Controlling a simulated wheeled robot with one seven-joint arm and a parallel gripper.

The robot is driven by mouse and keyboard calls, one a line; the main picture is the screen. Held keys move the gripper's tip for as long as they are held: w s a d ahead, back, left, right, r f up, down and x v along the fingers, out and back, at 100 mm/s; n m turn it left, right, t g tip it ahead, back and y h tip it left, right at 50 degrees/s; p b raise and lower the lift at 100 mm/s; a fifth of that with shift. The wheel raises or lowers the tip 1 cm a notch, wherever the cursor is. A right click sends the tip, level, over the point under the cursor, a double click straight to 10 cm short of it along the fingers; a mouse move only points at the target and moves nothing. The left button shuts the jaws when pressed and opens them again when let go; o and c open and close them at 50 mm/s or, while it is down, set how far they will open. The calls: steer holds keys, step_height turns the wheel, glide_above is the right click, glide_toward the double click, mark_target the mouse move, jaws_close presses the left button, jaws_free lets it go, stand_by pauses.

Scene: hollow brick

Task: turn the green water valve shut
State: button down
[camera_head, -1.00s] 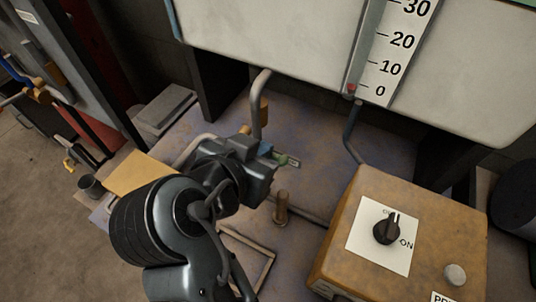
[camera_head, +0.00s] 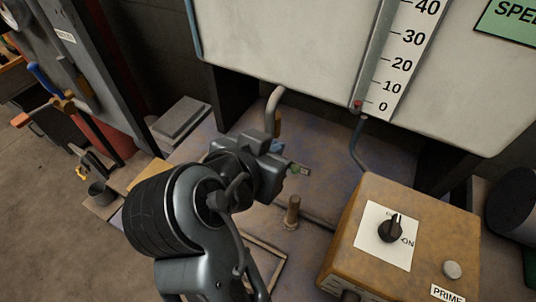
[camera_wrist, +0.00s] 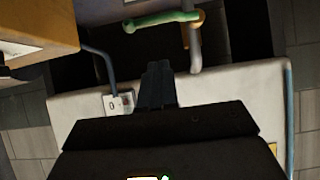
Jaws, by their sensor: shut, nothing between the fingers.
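The green valve handle (camera_wrist: 160,20) runs left from a brass-coloured valve body (camera_wrist: 196,18) on a bent grey pipe (camera_wrist: 195,52) in the wrist view. In the head view my gripper hides most of the handle; a small green part (camera_head: 296,168) shows just past the gripper's end. The pipe (camera_head: 273,101) also shows there, coming down from the white tank. My gripper (camera_wrist: 158,66) is shut and empty. In the wrist view its fingertips appear below the handle, with a gap in the picture; contact is not visible. My gripper (camera_head: 286,166) is over the bench.
A yellow-brown control box (camera_head: 350,235) with a black knob (camera_head: 391,230) stands at the right. The white tank (camera_head: 290,45) with a scale (camera_head: 400,60) overhangs the bench. A short brown post (camera_head: 292,212) stands near my gripper. A blue-handled valve (camera_head: 45,80) is at the far left.

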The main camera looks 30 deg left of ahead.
steer(key=b+v, duration=0.1)
steer(key=v, duration=0.7)
steer(key=shift+s, duration=0.25)
steer(key=shift+a, duration=0.1)
